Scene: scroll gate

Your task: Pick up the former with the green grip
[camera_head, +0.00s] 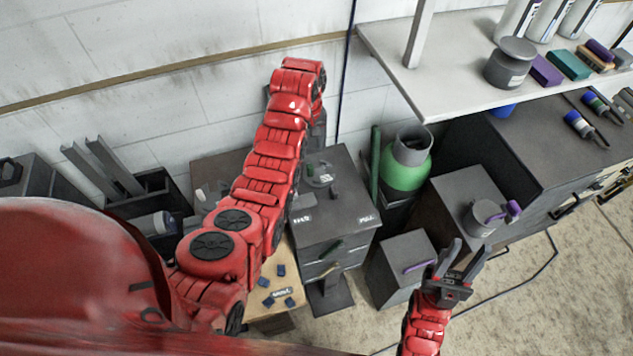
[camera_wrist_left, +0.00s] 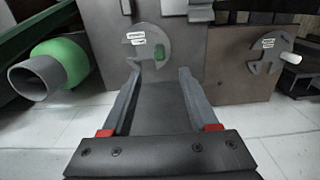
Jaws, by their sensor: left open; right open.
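The former with the green grip (camera_wrist_left: 150,42) is a grey round plate with a white label in the left wrist view. It lies on the top of a grey cabinet. The head view shows a round plate (camera_head: 320,178) there, with its grip hard to make out. A second round plate (camera_wrist_left: 268,52), with a white grip, sits to its right in the left wrist view. My left gripper (camera_wrist_left: 158,70) is open and empty, its fingers pointing toward the green-gripped former, apart from it. In the head view my arm partly hides it. My right gripper (camera_head: 467,254) is open and empty at the lower right.
A green vessel with a grey neck (camera_head: 405,165) stands right of the grey cabinet (camera_head: 345,215); it also shows in the left wrist view (camera_wrist_left: 50,68). A grey mug (camera_head: 482,218) with a purple handle is near my right gripper. A shelf (camera_head: 440,85) overhangs the upper right.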

